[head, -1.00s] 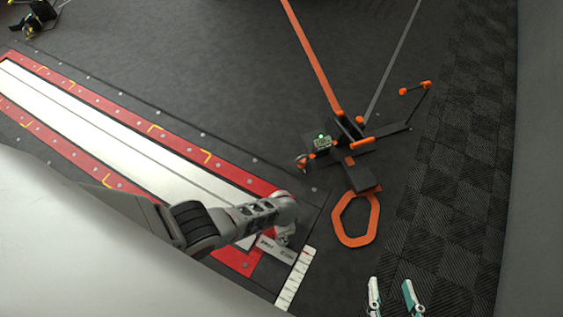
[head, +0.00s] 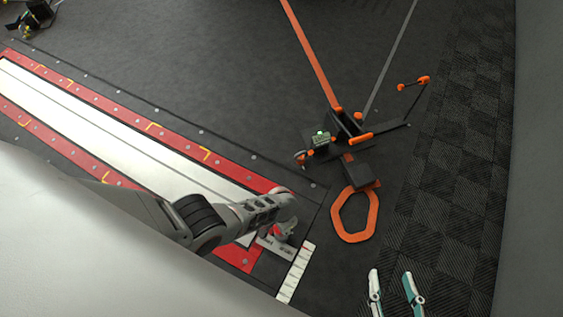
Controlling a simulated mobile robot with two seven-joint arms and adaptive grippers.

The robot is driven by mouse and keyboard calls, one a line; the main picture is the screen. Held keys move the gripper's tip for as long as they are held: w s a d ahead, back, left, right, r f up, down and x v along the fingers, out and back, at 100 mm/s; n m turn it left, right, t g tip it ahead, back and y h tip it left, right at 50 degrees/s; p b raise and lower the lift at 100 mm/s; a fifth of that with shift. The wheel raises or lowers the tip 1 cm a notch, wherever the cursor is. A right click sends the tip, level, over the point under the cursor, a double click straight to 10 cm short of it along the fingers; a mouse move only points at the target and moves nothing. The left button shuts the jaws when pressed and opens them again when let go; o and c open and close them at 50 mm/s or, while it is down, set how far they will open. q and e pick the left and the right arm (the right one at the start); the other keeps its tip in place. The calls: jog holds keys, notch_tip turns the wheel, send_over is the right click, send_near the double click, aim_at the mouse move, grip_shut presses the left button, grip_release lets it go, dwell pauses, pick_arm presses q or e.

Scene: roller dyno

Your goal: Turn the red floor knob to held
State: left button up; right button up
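I cannot make out the red floor knob; the end of my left arm covers the near end of the red-edged track, beside a small grey label plate (head: 272,250) with unreadable lettering. My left gripper (head: 284,234) points down there, just above or at the floor. Its fingers are mostly hidden by the wrist, so I cannot tell whether it is open or holds anything. My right gripper (head: 396,294) shows at the bottom, its two white and teal fingers apart, with nothing between them.
The track (head: 120,135) has a white strip and red borders. A white ruled strip (head: 296,272) lies right of the label plate. A black and orange device (head: 345,135) stands on the floor, with an orange ring (head: 344,235) nearer me. Dark floor lies between.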

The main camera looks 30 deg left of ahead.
pick_arm(q)
jog(key=o, duration=1.1)
jog(key=shift+o, duration=0.2)
pick_arm(e)
jog(key=shift+s+f, duration=0.1)
